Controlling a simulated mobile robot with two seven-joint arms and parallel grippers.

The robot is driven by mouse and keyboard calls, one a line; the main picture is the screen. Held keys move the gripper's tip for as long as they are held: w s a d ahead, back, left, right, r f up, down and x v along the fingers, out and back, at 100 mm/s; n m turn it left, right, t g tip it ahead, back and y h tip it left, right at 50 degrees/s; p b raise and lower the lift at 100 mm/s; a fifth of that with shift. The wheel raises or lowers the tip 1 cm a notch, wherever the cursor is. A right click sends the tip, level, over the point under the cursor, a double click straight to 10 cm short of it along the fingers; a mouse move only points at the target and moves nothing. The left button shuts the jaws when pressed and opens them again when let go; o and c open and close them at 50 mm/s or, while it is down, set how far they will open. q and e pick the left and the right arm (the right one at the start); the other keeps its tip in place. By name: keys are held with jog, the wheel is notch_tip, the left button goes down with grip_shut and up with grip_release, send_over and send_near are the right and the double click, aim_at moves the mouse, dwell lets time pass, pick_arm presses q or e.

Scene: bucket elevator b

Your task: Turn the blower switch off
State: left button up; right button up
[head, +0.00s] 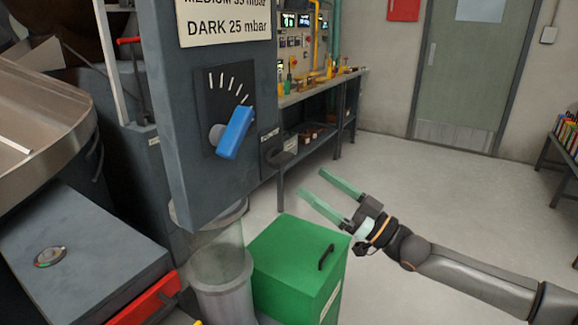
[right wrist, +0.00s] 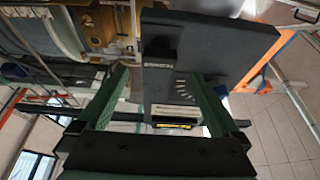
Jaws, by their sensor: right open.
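A grey control cabinet (head: 178,95) stands left of centre in the head view. Its front has a blue lever (head: 236,131) on a dark dial with white tick marks. On its right side is a small dark box with a label (head: 269,134) and a dark knob (head: 280,158); the label is unreadable, and I cannot tell for sure which control is the blower switch. My right gripper (head: 311,182) is open and empty, right of and below these controls, apart from them. The right wrist view shows the side box (right wrist: 160,45) beyond the open fingers (right wrist: 161,76). My left gripper is out of view.
A green bin (head: 285,255) with a black handle stands below my right gripper, beside a clear cylinder (head: 220,270). A workbench (head: 325,85) with equipment is behind. A door (head: 467,75) is at the back.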

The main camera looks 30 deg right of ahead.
aim_at(288, 164)
jog(key=shift+p+x, duration=0.35)
jog(key=shift+x, duration=3.7)
jog(key=c, duration=1.2)
